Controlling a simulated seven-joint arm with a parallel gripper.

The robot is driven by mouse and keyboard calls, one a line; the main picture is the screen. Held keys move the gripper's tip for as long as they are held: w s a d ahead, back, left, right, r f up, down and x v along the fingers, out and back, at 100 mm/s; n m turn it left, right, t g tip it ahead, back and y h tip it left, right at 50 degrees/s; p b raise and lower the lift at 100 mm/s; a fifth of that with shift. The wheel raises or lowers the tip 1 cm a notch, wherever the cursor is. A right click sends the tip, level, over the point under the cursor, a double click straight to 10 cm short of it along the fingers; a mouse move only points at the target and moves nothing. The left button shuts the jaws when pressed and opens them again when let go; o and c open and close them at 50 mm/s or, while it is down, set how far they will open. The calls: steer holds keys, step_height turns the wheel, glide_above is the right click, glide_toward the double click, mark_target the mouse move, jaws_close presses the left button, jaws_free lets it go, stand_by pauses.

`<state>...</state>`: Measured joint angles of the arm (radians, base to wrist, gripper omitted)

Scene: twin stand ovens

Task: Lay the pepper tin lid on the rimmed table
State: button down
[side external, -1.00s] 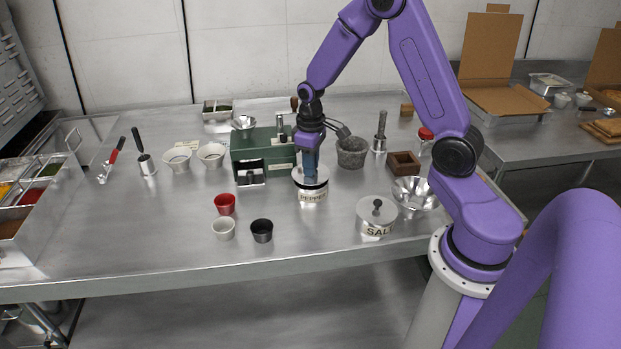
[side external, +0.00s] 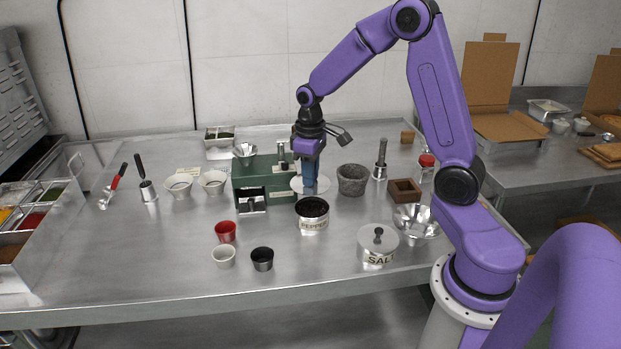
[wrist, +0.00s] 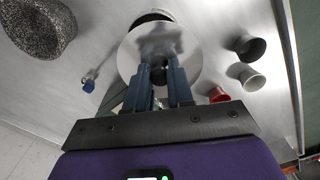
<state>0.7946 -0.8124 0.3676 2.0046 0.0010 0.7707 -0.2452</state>
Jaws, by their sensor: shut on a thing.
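The pepper tin (side external: 313,215) stands upright on the metal table (side external: 150,250) in the side view, open at the top with dark contents showing. My gripper (side external: 309,190) is shut on the pepper tin lid (side external: 297,186), a pale round disc held level above and behind the tin, apart from it. In the wrist view the lid (wrist: 190,58) is in front of my gripper (wrist: 164,75) and covers most of the tin, whose dark opening (wrist: 152,17) shows past its edge.
The salt tin (side external: 377,244) stands to the right with its lid on. A red cup (side external: 225,231), a white cup (side external: 223,257) and a black cup (side external: 262,258) stand in front left. A green box (side external: 258,172) and a stone mortar (side external: 352,179) flank my gripper. The table's left front is clear.

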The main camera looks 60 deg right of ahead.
glide_above(319, 260)
steer(key=shift+f, duration=6.25)
steer(key=shift+s+f, duration=0.1)
steer(key=shift+f, duration=0.2)
steer(key=c, duration=0.9)
jaws_free()
step_height(319, 260, up, 7)
